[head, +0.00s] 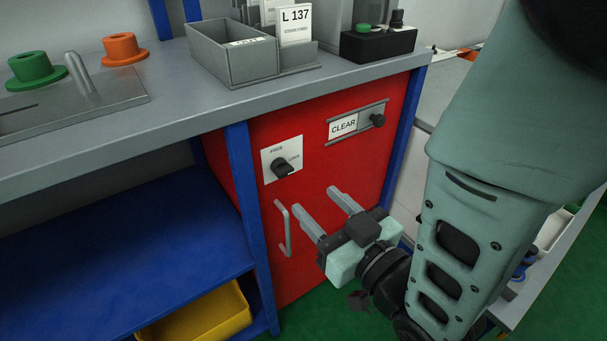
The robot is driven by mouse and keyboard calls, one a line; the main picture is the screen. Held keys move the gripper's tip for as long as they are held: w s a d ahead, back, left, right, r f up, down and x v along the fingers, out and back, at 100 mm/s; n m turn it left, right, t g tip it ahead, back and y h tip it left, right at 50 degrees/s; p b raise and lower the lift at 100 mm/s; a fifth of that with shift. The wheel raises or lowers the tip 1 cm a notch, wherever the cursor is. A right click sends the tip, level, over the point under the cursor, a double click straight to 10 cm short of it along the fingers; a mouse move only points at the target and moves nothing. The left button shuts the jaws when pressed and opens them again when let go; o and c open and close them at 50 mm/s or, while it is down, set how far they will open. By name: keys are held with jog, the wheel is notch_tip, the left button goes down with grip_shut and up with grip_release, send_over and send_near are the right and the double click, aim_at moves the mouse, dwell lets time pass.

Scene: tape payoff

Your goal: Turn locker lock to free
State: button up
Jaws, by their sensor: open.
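The locker (355,170) is a red cabinet front under the grey bench top. Its lock is a black rotary knob (282,168) on a white plate (273,150) with small lettering that I cannot read for certain. A grey bar handle (284,228) is below the lock. My gripper (318,199) is open and empty, its two grey fingers pointing up and left toward the red front. It is below and to the right of the knob and appears apart from it. The left finger is close to the handle; I cannot tell whether they touch.
A sliding sign reading CLEAR (344,126) with a black knob (377,120) is on the locker's upper right. Grey bins (233,58) and a black button box (377,43) stand on the bench top (180,115). A blue post (250,210) and a yellow bin (205,315) are at left.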

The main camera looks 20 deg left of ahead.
aim_at(287, 172)
jog(key=x, duration=0.8)
jog(key=shift+w+a, duration=0.3)
jog(key=c, duration=1)
